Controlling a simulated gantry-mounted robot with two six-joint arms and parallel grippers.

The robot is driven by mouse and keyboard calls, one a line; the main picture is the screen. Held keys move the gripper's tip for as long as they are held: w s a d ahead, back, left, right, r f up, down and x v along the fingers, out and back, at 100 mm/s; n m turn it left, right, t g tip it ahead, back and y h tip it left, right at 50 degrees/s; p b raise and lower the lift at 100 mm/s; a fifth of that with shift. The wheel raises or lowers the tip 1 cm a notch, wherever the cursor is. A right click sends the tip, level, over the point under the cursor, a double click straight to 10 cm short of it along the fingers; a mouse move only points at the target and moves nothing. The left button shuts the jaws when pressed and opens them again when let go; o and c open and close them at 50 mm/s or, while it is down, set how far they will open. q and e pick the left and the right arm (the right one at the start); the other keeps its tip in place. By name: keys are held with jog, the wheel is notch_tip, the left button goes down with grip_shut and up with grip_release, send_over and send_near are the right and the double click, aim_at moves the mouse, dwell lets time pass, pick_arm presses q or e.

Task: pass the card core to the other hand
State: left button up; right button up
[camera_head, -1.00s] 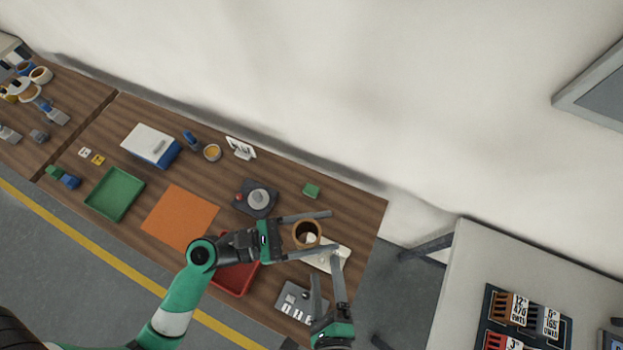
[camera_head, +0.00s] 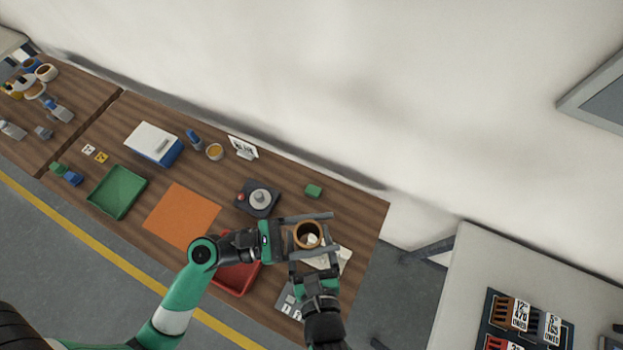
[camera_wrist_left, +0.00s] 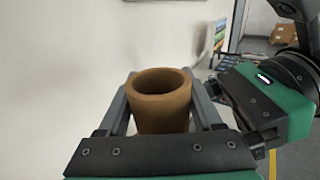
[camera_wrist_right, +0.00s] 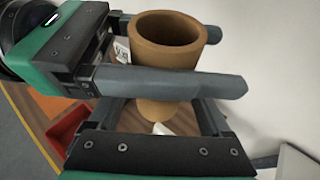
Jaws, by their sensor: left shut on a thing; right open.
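The card core (camera_head: 306,234) is a short brown hollow tube. It stands roughly upright between the fingers of my left gripper (camera_head: 307,233), which is shut on it above the right end of the bench. In the left wrist view the core (camera_wrist_left: 160,100) shows its open top between the two fingers. My right gripper (camera_head: 314,262) has come in from the front, open, with its fingers around or beside the core's lower part. In the right wrist view the core (camera_wrist_right: 167,60) rises behind a left finger; whether the right fingers touch it I cannot tell.
Below the grippers lie a white item (camera_head: 340,258) and a grey plate (camera_head: 288,302). The bench ends just right of the grippers.

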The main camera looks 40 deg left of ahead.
jog(key=shift+x, duration=1.1)
jog(key=c, duration=1.1)
pick_arm(q)
jog(key=o, duration=1.4)
pick_arm(e)
jog(key=shift+c, duration=0.3)
pick_arm(q)
jog(key=shift+o, duration=0.2)
